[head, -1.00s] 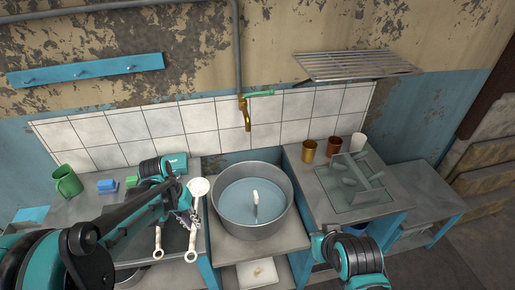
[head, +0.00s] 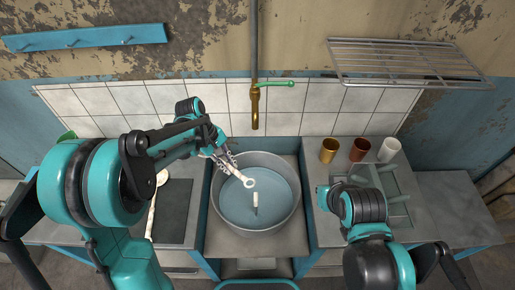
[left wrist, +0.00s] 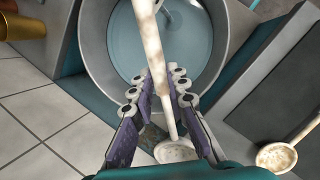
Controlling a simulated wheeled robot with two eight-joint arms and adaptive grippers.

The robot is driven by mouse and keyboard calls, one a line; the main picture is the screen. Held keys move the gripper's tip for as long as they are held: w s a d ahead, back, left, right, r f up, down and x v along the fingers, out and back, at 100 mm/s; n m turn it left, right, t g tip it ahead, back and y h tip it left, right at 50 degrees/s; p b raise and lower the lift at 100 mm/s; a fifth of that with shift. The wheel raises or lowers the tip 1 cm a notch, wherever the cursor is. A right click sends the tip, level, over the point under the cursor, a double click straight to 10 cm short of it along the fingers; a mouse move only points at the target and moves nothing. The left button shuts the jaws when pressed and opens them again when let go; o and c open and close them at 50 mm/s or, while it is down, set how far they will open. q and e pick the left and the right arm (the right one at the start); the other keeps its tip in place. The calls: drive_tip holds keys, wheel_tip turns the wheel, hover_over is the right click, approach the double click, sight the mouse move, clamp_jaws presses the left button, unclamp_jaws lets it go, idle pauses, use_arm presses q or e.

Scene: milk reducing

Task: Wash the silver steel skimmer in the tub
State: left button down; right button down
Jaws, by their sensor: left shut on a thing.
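The skimmer (head: 236,174) looks pale and stained, with a ring at its handle end. My left gripper (head: 222,159) is shut on its handle at the tub's back left rim. The ring end hangs over the round grey metal tub (head: 211,215), which holds bluish water. In the left wrist view the handle (left wrist: 156,58) runs between the fingers (left wrist: 158,92), and the round head (left wrist: 176,152) lies on the near side of them, outside the tub. My right gripper is not visible; only my right arm shows.
Another long-handled utensil (head: 151,215) lies on the left counter near a dark board (head: 176,212). A brass tap (head: 255,110) is behind the tub. Several cups (head: 358,149) and a glass-like rack (head: 403,197) stand on the right counter. A wire shelf (head: 405,62) hangs above.

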use_arm(q)
drive_tip(key=w+d+r+n+t+h+p, duration=0.2)
drive_tip(key=d+r+n+t+h+p, duration=0.1)
drive_tip(key=d+n, duration=0.7)
wheel_tip(320, 180, down, 19)
drive_tip(key=b, duration=1.6)
drive_tip(key=shift+s+r, duration=0.15)
drive_tip(key=shift+s, duration=0.1)
drive_tip(key=shift+a, duration=0.1)
drive_tip(key=shift+d, duration=0.75)
drive_tip(key=shift+a, duration=0.15)
